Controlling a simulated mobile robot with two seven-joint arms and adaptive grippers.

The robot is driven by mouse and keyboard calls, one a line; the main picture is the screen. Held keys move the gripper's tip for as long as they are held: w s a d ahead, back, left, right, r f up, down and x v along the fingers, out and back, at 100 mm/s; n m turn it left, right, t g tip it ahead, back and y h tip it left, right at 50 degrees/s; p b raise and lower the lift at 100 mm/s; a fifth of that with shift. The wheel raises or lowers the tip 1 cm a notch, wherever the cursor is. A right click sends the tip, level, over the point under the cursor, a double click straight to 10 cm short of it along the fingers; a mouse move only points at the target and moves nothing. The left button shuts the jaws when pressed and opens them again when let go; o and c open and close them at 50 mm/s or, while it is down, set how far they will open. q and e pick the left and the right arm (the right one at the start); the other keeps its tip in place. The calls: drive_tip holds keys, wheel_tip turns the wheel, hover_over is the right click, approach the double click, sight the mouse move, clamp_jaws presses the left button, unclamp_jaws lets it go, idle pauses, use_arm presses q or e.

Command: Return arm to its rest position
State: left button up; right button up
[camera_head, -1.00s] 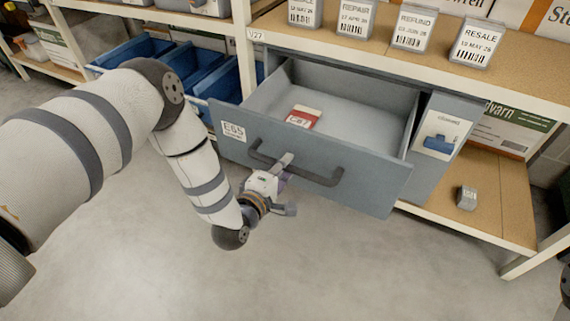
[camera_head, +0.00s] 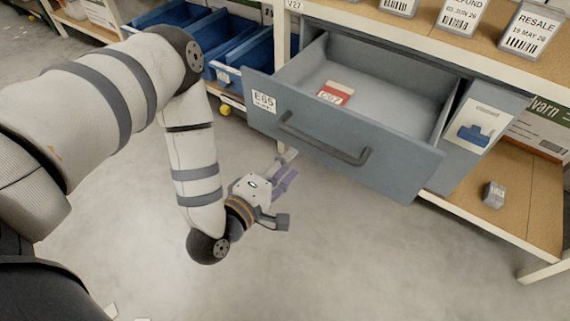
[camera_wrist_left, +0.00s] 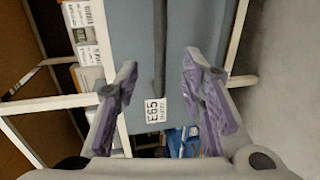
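My left gripper (camera_head: 289,168) is open and empty. In the head view it hangs over the floor, just below and left of the dark handle (camera_head: 325,143) of the grey drawer (camera_head: 400,172) labelled E65. It looks clear of the handle. The left wrist view shows the two purple-padded fingers (camera_wrist_left: 159,68) spread apart, with the handle (camera_wrist_left: 160,45) and the drawer front (camera_wrist_left: 135,40) beyond them. My left arm is bent at the elbow at the left of the head view. The drawer stands pulled open. My right gripper is not in view.
A red and white box (camera_head: 336,92) lies inside the open drawer. Blue bins (camera_head: 235,35) sit on the rack left of it. A small grey object (camera_head: 493,194) stands on the lower shelf (camera_head: 520,215). The concrete floor (camera_head: 340,260) in front is clear.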

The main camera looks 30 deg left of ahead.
use_arm(q)
drive_tip(key=shift+s, duration=0.25)
drive_tip(key=s+d+f+m+g+h+p, duration=0.1)
drive_tip(key=s+d+f+m+g+p, duration=0.15)
drive_tip(key=s+m+g, duration=0.35)
drive_tip(key=s+d+f+m+g+h+p, duration=0.1)
drive_tip(key=s+d+f+m+g+p, duration=0.15)
drive_tip(key=s, duration=0.55)
drive_tip(key=s+a+r+m+g+y+p, duration=0.1)
drive_tip(key=s+a+m+g, duration=0.2)
drive_tip(key=s, duration=0.7)
drive_tip(key=s+a+r+m+g+y+p, duration=0.1)
drive_tip(key=s+m+g, duration=0.4)
drive_tip(key=s, duration=0.6)
drive_tip(key=shift+a+r+m+g+y, duration=0.15)
drive_tip(key=shift+a+m+g+y, duration=0.2)
drive_tip(key=shift+a+g, duration=0.55)
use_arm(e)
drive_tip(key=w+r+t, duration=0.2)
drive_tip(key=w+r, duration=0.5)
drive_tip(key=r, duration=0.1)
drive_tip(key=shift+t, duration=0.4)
